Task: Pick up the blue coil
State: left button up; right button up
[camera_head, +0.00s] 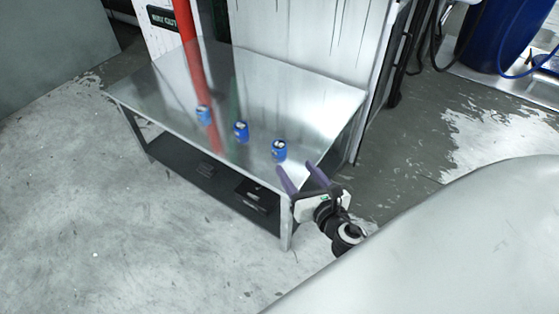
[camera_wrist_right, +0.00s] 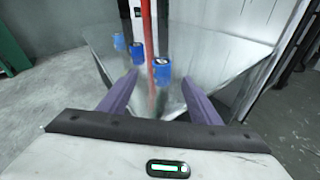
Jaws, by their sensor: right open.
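Three blue coils stand in a slanting row on a shiny metal table (camera_head: 300,100). The nearest coil (camera_head: 279,150) is close to the table's front right part. The middle coil (camera_head: 241,131) and the far left coil (camera_head: 203,115) stand behind it to the left. My right gripper (camera_head: 298,171) is open and empty at the table's near right corner, just short of the nearest coil. In the right wrist view, that coil (camera_wrist_right: 161,70) shows between the purple fingers, beyond their tips. The other two coils show left of it. My left gripper is not in view.
A lower dark shelf (camera_head: 185,160) under the table holds dark boxes (camera_head: 257,195). A red pole (camera_head: 186,22) rises behind the table and is mirrored in its top. A white panel (camera_head: 315,40) stands behind. The floor at the left is clear.

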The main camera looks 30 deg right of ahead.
aim_at(281, 148)
jog(key=shift+w+d+f+n, duration=0.2)
jog(key=shift+w+f+n, duration=0.15)
jog(key=shift+n, duration=0.65)
jog(key=x, duration=0.4)
jog(key=shift+w+d+r, duration=0.1)
jog(key=shift+w+r, duration=0.1)
jog(key=shift+w, duration=0.1)
jog(key=b+x, duration=0.1)
jog(key=x, duration=0.4)
jog(key=shift+w+d+f, duration=0.15)
jog(key=shift+w+f, duration=0.1)
jog(key=shift+w, duration=0.05)
jog(key=c, duration=1.1)
